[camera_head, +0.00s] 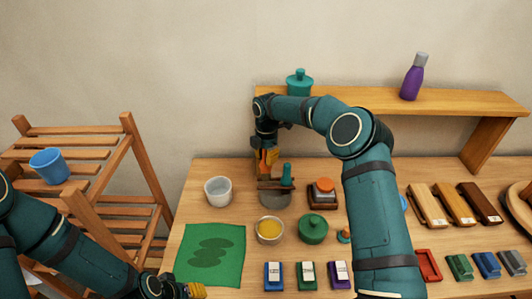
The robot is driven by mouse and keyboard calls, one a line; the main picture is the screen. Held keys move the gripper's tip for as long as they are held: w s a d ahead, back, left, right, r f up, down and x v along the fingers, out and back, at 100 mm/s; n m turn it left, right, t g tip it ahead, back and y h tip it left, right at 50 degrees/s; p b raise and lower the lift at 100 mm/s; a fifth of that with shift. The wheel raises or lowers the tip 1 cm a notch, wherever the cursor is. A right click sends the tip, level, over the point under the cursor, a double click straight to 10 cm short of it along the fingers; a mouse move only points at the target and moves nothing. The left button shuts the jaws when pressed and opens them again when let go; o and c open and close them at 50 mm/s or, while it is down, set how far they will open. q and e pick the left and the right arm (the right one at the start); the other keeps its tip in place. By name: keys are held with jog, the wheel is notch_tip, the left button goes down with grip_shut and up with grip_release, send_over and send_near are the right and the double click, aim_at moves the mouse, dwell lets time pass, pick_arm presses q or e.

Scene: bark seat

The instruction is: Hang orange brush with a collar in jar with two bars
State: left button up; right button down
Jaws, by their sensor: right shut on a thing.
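My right gripper (266,165) points down behind the middle of the table. It is shut on the orange brush (269,156), which shows as a small orange patch at the fingers. The brush's collar and lower end are too small or hidden to make out. Just below is a dark grey jar (275,200) with a dark bar across its top; I cannot separate two bars. A teal upright handle (287,172) stands at the jar's right side. I cannot tell whether the orange brush touches the jar. My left gripper (190,291) is low at the table's front left edge, its jaws unclear.
A green cloth (211,262) lies front left. A raised shelf (450,102) runs behind.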

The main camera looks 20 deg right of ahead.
aim_at(266, 173)
notch_tip(266, 173, down, 5)
jog(key=shift+f+b, duration=0.1)
jog(key=shift+b, duration=0.95)
jog(key=shift+f+b, duration=0.6)
jog(key=shift+f, duration=0.45)
jog(key=shift+f+b, duration=0.3)
jog(key=shift+f, duration=0.05)
jog(key=shift+c, duration=2.1)
grip_release()
jog(key=shift+r, duration=0.15)
jog(key=shift+r+p, duration=1.9)
jog(key=shift+r, duration=1.5)
jog(key=shift+f, duration=0.1)
